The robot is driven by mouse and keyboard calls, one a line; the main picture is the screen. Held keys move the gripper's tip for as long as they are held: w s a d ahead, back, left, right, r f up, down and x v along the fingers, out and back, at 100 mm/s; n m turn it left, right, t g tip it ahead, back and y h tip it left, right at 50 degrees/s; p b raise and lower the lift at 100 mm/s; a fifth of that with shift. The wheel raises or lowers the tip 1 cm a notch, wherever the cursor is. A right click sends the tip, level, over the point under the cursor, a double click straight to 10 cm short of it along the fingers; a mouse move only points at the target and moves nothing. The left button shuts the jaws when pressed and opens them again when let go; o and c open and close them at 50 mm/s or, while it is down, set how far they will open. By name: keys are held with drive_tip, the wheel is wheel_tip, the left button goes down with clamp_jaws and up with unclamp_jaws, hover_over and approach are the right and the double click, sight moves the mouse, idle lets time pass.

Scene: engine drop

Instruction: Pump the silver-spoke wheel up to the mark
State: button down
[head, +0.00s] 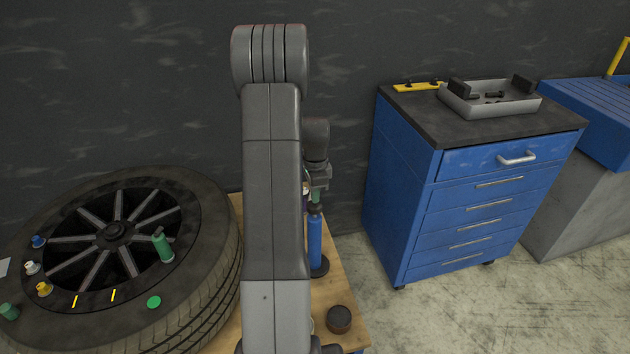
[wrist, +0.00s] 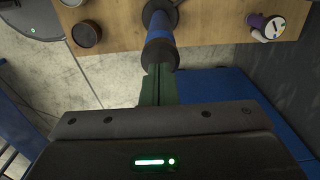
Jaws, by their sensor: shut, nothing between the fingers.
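The silver-spoke wheel (head: 215,255) lies flat at the left, with grey spokes around a dark hub. Two short yellow marks (head: 94,298) show on its near side, and a green disc (head: 153,302) sits to their right. A blue upright cylinder with black ends, which looks like the pump (head: 315,240), stands on the wooden bench behind my arm. It also shows in the wrist view (wrist: 160,52). My gripper (wrist: 158,82) is shut and empty, its green fingers at the cylinder's black top end; I cannot tell whether they touch. My arm hides part of the bench.
A green cylinder (head: 162,247) and small coloured caps (head: 44,289) sit on the wheel. A dark round pot (head: 339,319) stands near the bench edge. A purple-and-white item (wrist: 265,27) is on the bench. A blue drawer cabinet (head: 480,205) bears a grey tray (head: 490,104).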

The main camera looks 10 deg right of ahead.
sight(315, 205)
drive_tip(key=shift+f, duration=0.45)
wheel_tip(315, 205, down, 4)
drive_tip(key=b, duration=0.2)
drive_tip(key=shift+s+r+b, duration=0.1)
drive_tip(key=shift+r+b, duration=0.05)
drive_tip(key=shift+b, duration=0.15)
drive_tip(key=shift+r, duration=0.1)
drive_tip(key=shift+s, duration=0.1)
drive_tip(key=shift+r+p, duration=0.2)
drive_tip(key=shift+p, duration=0.1)
wheel_tip(315, 205, up, 14)
drive_tip(key=p, duration=0.1)
idle(0.7)
